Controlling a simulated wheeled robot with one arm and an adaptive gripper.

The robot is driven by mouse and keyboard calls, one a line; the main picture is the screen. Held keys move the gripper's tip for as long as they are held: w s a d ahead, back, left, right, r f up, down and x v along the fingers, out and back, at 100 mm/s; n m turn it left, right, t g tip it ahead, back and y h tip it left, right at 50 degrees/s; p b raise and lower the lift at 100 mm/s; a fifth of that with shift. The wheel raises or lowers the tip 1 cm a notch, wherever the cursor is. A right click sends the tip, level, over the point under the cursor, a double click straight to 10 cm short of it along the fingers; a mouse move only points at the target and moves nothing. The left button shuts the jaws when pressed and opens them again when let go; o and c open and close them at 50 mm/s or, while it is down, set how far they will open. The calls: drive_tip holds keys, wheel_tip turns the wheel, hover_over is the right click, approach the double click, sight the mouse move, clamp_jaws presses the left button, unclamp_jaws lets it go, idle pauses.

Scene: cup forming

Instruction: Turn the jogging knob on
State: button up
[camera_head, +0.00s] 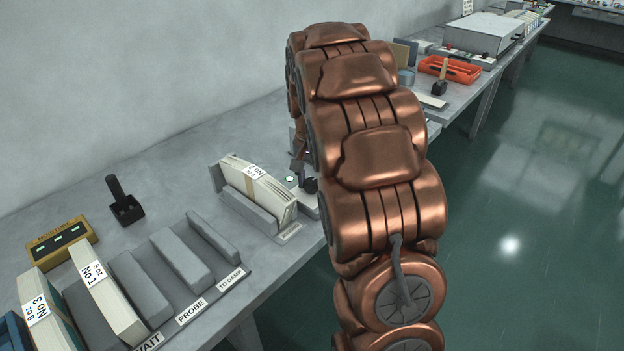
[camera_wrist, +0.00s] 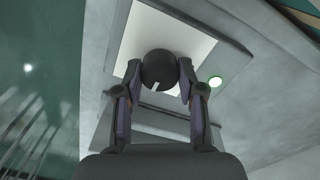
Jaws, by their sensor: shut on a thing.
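The knob (camera_wrist: 158,66) is dark and round with a white pointer mark, and stands on a pale panel (camera_wrist: 140,40) in the wrist view. The mark points down and slightly left in that view. My gripper (camera_wrist: 160,78) has one finger on each side of the knob, shut on it. In the head view the knob (camera_head: 310,185) is a small dark shape, partly hidden by my arm.
A paper stack marked No 2 (camera_head: 262,192) stands in a grey holder left of the knob. Grey slots labelled WAIT, PROBE and TO DAMP (camera_head: 190,312) are nearer, with other stacks. A moisture meter (camera_head: 62,240) and an orange tray (camera_head: 450,69) are on the bench.

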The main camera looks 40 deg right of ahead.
sight(310, 181)
drive_tip(key=o, duration=1.1)
drive_tip(key=shift+o, duration=0.2)
wheel_tip(310, 181, up, 12)
drive_tip(key=shift+w+a, duration=0.1)
idle(0.4)
drive_tip(key=s+a+r+n+p, duration=0.3)
drive_tip(key=s+a+n+p, duration=0.25)
drive_tip(key=s+a, duration=0.85)
drive_tip(key=s+a+f+n+p, duration=0.1)
drive_tip(key=s+a+n+p, duration=0.1)
drive_tip(key=s, duration=0.6)
drive_tip(key=s+a+f+n+g+p, duration=0.1)
drive_tip(key=s+a, duration=0.3)
drive_tip(key=s, duration=0.5)
drive_tip(key=shift+a+f+n+g+p, duration=0.3)
drive_tip(key=shift+a+f+n+p, duration=0.05)
drive_tip(key=shift+n+p, duration=0.5)
